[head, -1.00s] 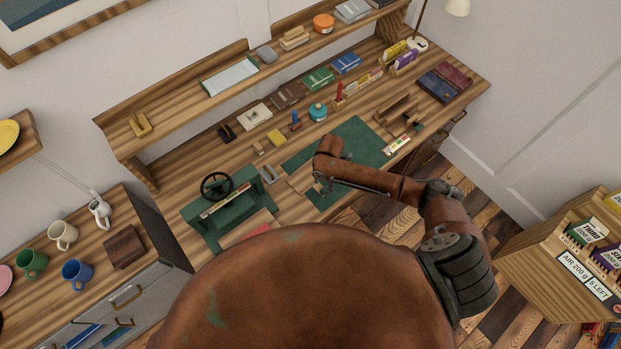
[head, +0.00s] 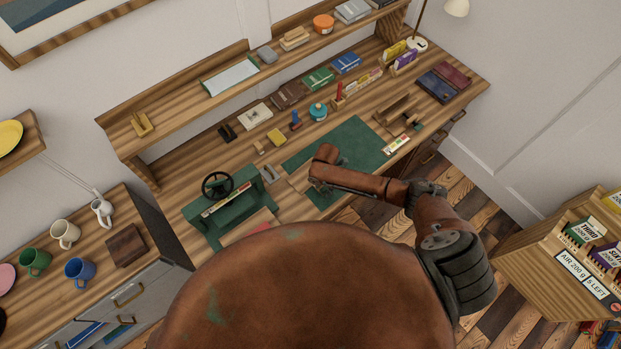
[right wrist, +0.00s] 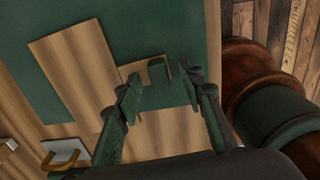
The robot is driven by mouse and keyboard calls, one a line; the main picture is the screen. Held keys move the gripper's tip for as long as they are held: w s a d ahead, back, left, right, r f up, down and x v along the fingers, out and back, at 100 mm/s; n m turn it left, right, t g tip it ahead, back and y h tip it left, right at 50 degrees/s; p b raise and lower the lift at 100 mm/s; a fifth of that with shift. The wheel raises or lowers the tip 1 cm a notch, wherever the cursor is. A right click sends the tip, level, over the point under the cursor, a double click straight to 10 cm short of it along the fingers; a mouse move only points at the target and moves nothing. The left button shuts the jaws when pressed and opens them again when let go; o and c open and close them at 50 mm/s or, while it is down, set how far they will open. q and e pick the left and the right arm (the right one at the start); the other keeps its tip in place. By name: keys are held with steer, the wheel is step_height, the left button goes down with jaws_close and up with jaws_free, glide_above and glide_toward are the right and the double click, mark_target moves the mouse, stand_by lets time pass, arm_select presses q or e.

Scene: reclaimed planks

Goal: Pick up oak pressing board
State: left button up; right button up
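A flat, light striped wooden board (right wrist: 75,70), which looks like the oak pressing board, lies partly over the green mat (right wrist: 150,25) in the right wrist view. A second piece of light wood (right wrist: 170,130) shows between and below my right gripper's fingers; I cannot tell whether it is a separate board. My right gripper (right wrist: 162,85) is open, its dark green fingers spread above this wood, with no clear grip on anything. In the head view the right gripper (head: 318,188) is mostly hidden by its own arm, over the mat's left edge. My left gripper is out of view.
A green press with a black wheel (head: 217,186) stands left on the bench. A metal-plated tool with a wooden handle (right wrist: 62,155) lies near the board. Books, boxes and a teal jar (head: 318,112) line the back. The mat's right part (head: 355,145) is clear.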

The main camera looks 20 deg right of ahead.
steer(key=shift+c, duration=0.2)
jaws_close()
steer(key=shift+r, duration=0.1)
